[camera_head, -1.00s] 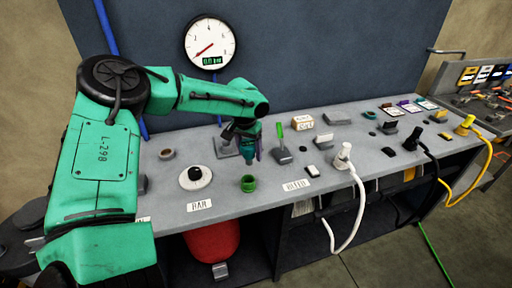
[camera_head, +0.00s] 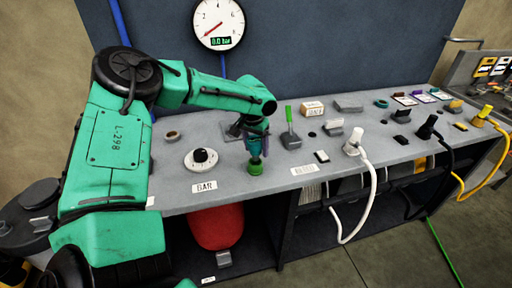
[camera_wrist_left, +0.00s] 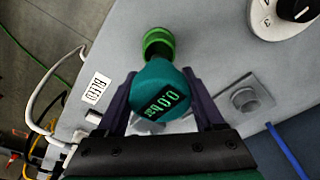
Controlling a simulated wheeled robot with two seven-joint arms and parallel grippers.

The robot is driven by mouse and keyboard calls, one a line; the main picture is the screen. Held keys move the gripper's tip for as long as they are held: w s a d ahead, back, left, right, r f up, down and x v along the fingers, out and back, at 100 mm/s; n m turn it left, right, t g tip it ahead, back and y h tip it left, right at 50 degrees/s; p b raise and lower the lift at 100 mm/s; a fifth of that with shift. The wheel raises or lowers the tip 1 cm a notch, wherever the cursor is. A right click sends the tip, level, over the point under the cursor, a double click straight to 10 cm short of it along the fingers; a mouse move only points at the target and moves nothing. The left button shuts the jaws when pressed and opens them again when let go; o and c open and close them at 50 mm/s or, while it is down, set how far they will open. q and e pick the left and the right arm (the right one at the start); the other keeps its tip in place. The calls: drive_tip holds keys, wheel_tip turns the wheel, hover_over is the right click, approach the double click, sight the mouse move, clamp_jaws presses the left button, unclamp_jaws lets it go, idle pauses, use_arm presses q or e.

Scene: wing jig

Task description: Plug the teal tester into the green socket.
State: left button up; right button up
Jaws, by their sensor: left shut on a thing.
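The teal tester (camera_wrist_left: 158,88), a rounded body with a display reading 0.0 bar, sits between the fingers of my left gripper (camera_wrist_left: 163,103) in the left wrist view. My left gripper (camera_head: 257,138) is shut on it and points down in the head view. The green socket (camera_head: 255,168) is a short green cup on the grey bench, right below the tester in the head view. In the left wrist view the green socket (camera_wrist_left: 157,42) lies just beyond the tester, which covers its near edge. I cannot tell whether the tester's end is inside it. My right gripper is out of view.
A black-and-white dial (camera_head: 201,158) stands left of the socket. A grey base with a green lever (camera_head: 290,130) and a white plug with cable (camera_head: 354,144) stand to the right. A wall gauge (camera_head: 218,24) hangs behind the bench (camera_head: 215,196).

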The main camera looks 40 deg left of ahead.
sight(256, 156)
use_arm(q)
drive_tip(key=shift+s, duration=0.1)
drive_tip(key=shift+f, duration=0.2)
drive_tip(key=shift+f+b, duration=0.45)
drive_tip(key=shift+f+b, duration=0.95)
drive_tip(key=shift+f, duration=0.2)
idle(0.4)
drive_tip(key=o, duration=1.3)
drive_tip(key=shift+o, duration=0.2)
